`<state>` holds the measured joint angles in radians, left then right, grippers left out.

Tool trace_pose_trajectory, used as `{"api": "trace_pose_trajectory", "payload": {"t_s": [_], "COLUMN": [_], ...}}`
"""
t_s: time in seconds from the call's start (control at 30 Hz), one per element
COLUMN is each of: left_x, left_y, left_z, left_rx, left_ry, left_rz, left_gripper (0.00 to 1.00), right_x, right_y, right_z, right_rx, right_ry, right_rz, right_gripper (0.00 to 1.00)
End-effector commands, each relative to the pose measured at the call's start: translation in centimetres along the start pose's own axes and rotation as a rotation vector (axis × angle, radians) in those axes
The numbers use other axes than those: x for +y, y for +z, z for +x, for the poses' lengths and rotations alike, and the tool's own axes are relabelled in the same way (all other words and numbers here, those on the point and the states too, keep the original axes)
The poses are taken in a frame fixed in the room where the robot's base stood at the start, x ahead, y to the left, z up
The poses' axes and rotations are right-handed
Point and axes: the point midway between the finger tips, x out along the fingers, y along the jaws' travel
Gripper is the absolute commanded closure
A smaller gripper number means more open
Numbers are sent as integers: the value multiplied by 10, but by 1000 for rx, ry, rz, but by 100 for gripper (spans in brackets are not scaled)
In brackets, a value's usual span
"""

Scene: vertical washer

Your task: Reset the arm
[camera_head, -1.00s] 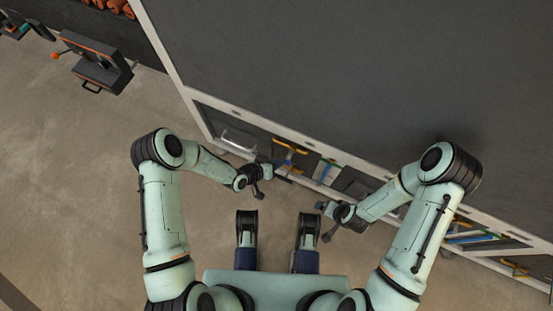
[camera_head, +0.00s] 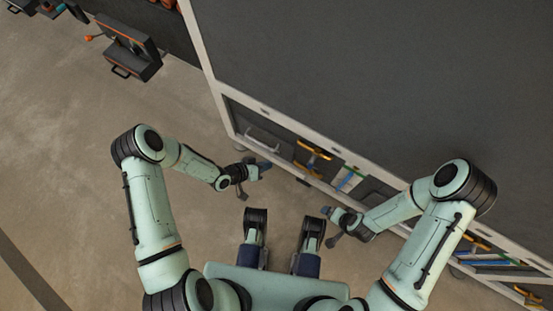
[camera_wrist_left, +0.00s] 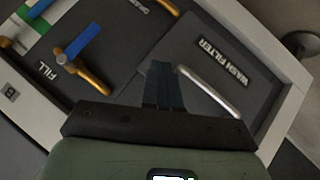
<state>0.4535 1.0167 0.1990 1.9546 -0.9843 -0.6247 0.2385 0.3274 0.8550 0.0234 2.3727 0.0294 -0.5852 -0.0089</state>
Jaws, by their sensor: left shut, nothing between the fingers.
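Both of my arms are in the head view. My left gripper (camera_head: 264,167) is in front of the low side panel of a large grey machine (camera_head: 370,75), apart from it as far as I can tell. In the left wrist view its fingers (camera_wrist_left: 163,86) are together with nothing between them. They appear in front of the panel, beside a silver handle (camera_wrist_left: 210,89) by a "WASH FILTER" label. My right gripper (camera_head: 327,211) is near the panel's middle, small and dark; its fingers are too small to judge.
A yellow-handled valve (camera_head: 313,155) sits in the panel; its blue part (camera_wrist_left: 83,41) shows in the wrist view, near a "FILL" label. The floor on the left is clear.

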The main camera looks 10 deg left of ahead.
Motion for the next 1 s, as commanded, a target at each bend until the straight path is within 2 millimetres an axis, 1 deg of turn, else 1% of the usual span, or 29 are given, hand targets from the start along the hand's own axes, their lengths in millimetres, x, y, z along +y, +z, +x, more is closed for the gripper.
{"api": "trace_pose_trajectory", "payload": {"t_s": [0.17,0.77,0.87,0.93,1.0], "left_x": [-4,-4,-5,-7,-10], "left_y": [2,3,8,17,31], "left_z": [-6,-6,-10,-16,-27], "left_rx": [0,-3,-17,-40,-74], "left_ry": [1,-2,-32,-80,-151], "left_rz": [0,-4,-41,-96,-172], "left_gripper": [100,100,100,100,100], "right_x": [-1,-1,-1,-1,-1], "right_y": [-2,-2,-2,-2,-2], "right_z": [-1,-1,-1,-1,-1], "right_rx": [6,6,6,6,6], "right_ry": [-2,-2,-2,-2,-2], "right_rz": [-2,-1,-1,-1,-1], "right_gripper": [7,7,7,7,7]}}
